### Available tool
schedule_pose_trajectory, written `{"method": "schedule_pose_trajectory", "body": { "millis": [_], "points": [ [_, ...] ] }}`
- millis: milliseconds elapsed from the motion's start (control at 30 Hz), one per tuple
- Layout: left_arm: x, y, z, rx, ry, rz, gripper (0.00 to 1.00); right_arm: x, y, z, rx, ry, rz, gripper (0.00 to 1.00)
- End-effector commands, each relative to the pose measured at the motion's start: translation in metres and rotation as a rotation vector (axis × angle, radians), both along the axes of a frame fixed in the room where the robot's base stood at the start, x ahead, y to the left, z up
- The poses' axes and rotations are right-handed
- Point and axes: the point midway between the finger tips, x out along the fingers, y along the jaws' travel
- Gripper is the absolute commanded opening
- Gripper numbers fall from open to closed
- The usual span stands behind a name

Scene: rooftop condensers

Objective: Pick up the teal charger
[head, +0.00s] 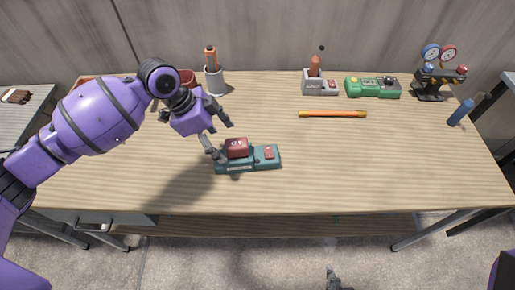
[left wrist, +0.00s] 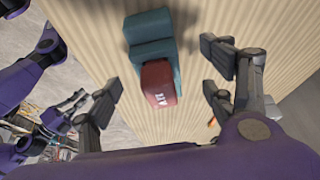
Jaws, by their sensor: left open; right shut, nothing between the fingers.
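The teal charger (head: 262,163) lies on the wooden workbench, left of its middle, with a dark red battery (head: 236,147) seated on its left part. It also shows in the left wrist view as a teal block (left wrist: 150,35), with the red battery (left wrist: 160,84) nearer the camera. My left gripper (head: 222,139) is open and empty, just above and left of the charger, its fingers around the battery end in the picture; contact cannot be told. My right gripper (head: 333,279) shows at the bottom edge, shut and empty, away from the bench.
An orange stick (head: 332,114) lies behind and right of the charger. A white cup with a tool (head: 213,80), a grey charger (head: 320,86), a green charger (head: 372,88) and a gauge set (head: 437,75) stand along the back. The bench's (head: 390,165) front right is clear.

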Motion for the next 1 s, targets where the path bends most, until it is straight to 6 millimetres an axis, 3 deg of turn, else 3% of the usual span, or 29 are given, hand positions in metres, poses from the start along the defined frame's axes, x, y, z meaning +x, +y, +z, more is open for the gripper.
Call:
{"method": "schedule_pose_trajectory", "body": {
  "millis": [467, 700, 933, 1000],
  "points": [
    [-0.002, -0.017, -0.036, -0.001, 0.001, 0.0, 0.75, -0.009, 0.0, -0.001, 0.001, 0.014, -0.003, 0.0],
    [-0.003, -0.031, -0.068, 0.0, 0.002, 0.001, 0.75, -0.004, 0.0, 0.002, 0.001, 0.004, -0.002, 0.0],
    [-0.003, -0.032, -0.072, 0.0, -0.001, 0.0, 0.75, 0.0, 0.001, 0.003, 0.001, -0.003, 0.0, 0.0],
    [-0.003, -0.031, -0.072, 0.0, -0.001, 0.0, 0.68, 0.001, 0.001, 0.003, 0.002, -0.004, 0.001, 0.0]
  ]
}}
